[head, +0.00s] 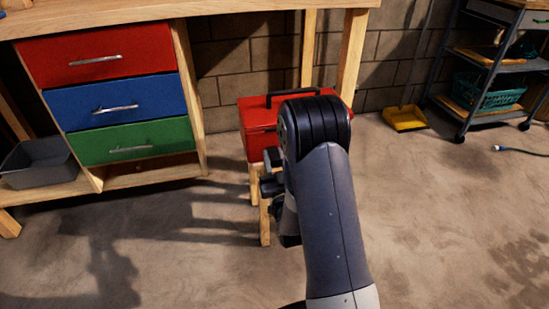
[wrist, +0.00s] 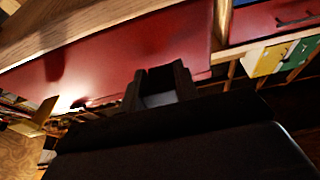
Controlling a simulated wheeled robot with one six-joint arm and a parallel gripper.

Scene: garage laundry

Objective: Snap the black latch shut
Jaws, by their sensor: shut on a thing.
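A red toolbox (head: 258,118) with a black top handle (head: 290,92) stands on a small wooden stand (head: 265,225). My arm covers much of its front and right side in the head view. My gripper (head: 270,172) is low at the toolbox's front, by the stand's top. In the wrist view my gripper's dark fingers (wrist: 160,82) point at a glossy red surface (wrist: 120,60). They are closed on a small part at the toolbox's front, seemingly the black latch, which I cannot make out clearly. The lid looks down in the head view; whether the latch is fastened is hidden.
A wooden workbench (head: 190,8) runs above and behind, with red, blue and green drawers (head: 120,105) at left. A grey bin (head: 40,168) sits on its lower shelf. A yellow dustpan (head: 405,118) and a wheeled cart (head: 500,70) are at right. The front floor is clear.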

